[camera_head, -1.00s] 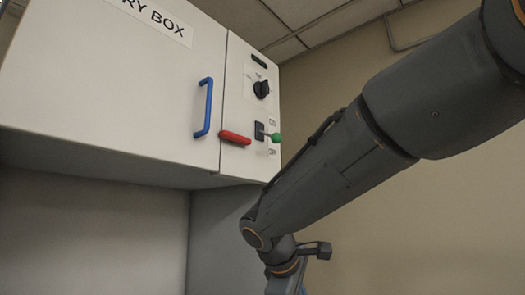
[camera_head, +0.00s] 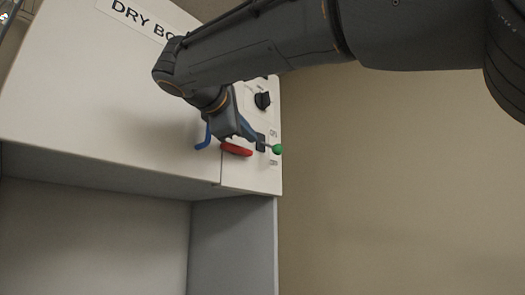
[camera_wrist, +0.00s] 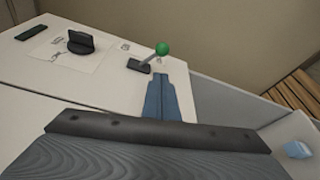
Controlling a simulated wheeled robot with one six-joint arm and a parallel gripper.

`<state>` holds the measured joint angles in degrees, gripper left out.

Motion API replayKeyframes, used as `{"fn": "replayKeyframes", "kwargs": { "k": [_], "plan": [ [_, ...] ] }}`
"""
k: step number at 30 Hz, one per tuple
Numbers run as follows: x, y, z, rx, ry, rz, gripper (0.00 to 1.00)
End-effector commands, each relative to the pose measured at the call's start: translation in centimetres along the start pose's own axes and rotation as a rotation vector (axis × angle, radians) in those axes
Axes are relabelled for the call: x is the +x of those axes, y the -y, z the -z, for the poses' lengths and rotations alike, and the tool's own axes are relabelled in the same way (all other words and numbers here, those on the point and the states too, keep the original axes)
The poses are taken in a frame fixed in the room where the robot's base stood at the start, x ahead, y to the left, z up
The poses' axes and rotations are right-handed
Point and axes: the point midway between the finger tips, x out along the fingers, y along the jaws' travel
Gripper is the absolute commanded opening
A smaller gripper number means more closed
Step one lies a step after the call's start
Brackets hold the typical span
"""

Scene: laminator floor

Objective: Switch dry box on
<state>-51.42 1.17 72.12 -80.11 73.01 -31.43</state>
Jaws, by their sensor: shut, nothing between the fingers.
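The white dry box (camera_head: 80,95) has a narrow control panel on its right side. A switch lever with a green ball knob (camera_head: 278,149) sticks out of a dark base low on that panel; the knob also shows in the wrist view (camera_wrist: 162,48). My gripper (camera_head: 256,137) is in front of the panel, with its blue fingers shut and empty. In the wrist view my fingertips (camera_wrist: 160,76) lie just below the lever and its base; whether they touch it I cannot tell.
A black rotary knob (camera_head: 262,100) sits above the lever, and a red handle (camera_head: 236,149) lies left of it. The blue door handle (camera_head: 204,136) is partly hidden behind my gripper. Free space lies right of the box. A wooden slatted thing (camera_wrist: 298,95) shows at right.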

Motion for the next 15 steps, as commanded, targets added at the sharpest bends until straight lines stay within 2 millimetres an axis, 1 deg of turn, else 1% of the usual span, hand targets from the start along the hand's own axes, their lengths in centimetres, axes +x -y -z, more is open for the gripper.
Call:
{"fn": "replayKeyframes", "kwargs": {
  "k": [5, 12, 15],
  "plan": [
    [1.8, 0.0, -0.1, -0.002, 0.003, 0.002, 0.00],
    [6.0, 0.0, -0.1, -0.001, 0.003, 0.003, 0.00],
    [7.5, 0.0, -0.1, 0.000, 0.002, 0.002, 0.00]
  ]
}}
